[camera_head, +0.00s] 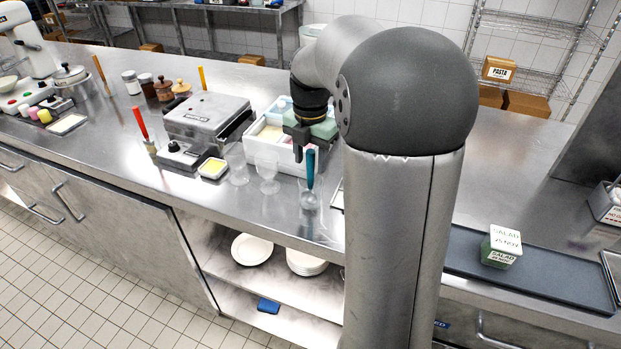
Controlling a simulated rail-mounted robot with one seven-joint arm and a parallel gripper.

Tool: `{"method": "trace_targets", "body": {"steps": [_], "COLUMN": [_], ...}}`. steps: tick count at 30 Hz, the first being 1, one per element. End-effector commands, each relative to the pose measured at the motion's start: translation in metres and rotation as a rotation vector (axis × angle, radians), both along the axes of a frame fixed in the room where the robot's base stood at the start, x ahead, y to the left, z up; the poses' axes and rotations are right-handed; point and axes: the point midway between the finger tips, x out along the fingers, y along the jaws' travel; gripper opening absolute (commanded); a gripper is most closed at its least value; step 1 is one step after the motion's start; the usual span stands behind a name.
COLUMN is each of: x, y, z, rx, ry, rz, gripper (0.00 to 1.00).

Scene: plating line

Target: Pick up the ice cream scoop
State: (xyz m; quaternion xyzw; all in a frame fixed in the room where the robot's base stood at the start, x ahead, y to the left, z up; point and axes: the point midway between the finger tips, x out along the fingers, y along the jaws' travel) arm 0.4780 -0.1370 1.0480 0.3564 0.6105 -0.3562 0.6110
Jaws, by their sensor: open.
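A teal handle (310,168) stands nearly upright in a clear container (309,198) near the counter's front edge. It looks like the ice cream scoop, but its head cannot be made out. My gripper (308,147) points down just above the top of the handle, in front of the white ice cream box. It is open, with nothing seen between its fingers. How far the fingers are from the handle in depth cannot be told. My arm covers the area to the right.
A white box with tubs (278,168) stands behind the handle. Clear glasses (268,172) stand to its left, near a waffle iron (206,116) and a yellow-filled dish (212,168). A labelled salad container (501,247) stands on a dark tray (560,277) at the right.

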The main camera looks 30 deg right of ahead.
Motion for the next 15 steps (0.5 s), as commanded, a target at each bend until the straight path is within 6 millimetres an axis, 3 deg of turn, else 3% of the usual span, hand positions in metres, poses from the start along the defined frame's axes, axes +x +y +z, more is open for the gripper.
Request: {"method": "trace_targets", "body": {"steps": [6, 14, 15], "x": [0.000, 0.000, 0.000], "y": [-0.001, -0.001, -0.001], "z": [-0.027, -0.030, -0.029], "rx": [0.001, 0.000, 0.000], "ry": [0.003, 0.000, 0.000], "rz": [0.000, 0.000, 0.000], "gripper": [0.46, 0.46, 0.35]}}
